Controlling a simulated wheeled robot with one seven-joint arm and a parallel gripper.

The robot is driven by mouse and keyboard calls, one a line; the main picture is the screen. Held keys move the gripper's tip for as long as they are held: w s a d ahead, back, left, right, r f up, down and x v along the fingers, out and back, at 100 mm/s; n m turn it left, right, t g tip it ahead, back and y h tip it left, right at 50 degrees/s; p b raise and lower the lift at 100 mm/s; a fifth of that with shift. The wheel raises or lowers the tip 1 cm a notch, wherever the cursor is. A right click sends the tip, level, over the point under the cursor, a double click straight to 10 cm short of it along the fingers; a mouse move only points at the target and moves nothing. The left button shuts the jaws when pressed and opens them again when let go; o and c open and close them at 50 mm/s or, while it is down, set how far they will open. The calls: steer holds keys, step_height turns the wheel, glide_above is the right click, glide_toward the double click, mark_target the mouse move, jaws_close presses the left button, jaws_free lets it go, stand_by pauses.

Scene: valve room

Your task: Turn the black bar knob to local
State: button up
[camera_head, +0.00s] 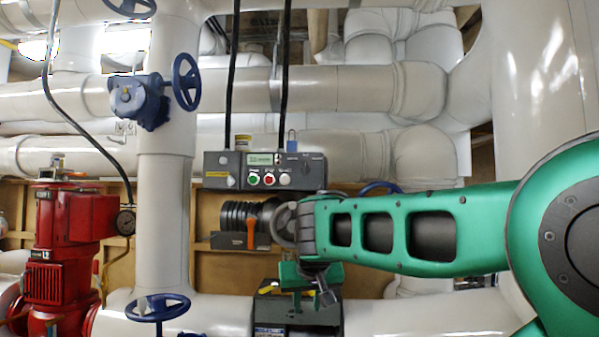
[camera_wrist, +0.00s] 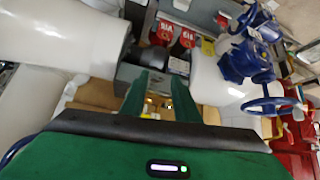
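A dark grey control box (camera_head: 265,171) hangs on the white pipework in the middle of the head view. It has a small green display (camera_head: 261,159) and a row of green, red and white buttons (camera_head: 270,179). The black bar knob is too small and dark for me to make out with certainty in either view. My gripper (camera_head: 310,292) is below and to the right of the control box, in front of the lower pipe. In the wrist view my gripper's two green fingers (camera_wrist: 162,82) stand apart with nothing held between them.
A black ribbed actuator (camera_head: 245,215) with an orange lever (camera_head: 250,232) sits beneath the control box. Blue handwheels (camera_head: 187,82) (camera_head: 158,307) and a red pump (camera_head: 60,255) stand to the left. Another dark box (camera_head: 270,312) lies behind my gripper. White pipes surround the space.

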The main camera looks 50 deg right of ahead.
steer(key=w+d+r+t+h, duration=0.2)
steer(key=w+d+r, duration=0.1)
steer(key=r, duration=0.5)
steer(key=w+d+r+t+h, duration=0.15)
steer(key=w+r, duration=0.25)
steer(key=r, duration=0.4)
steer(key=m+t+h, duration=0.2)
steer(key=h, duration=0.3)
glide_toward(305, 167)
steer(key=x, duration=0.9)
jaws_close()
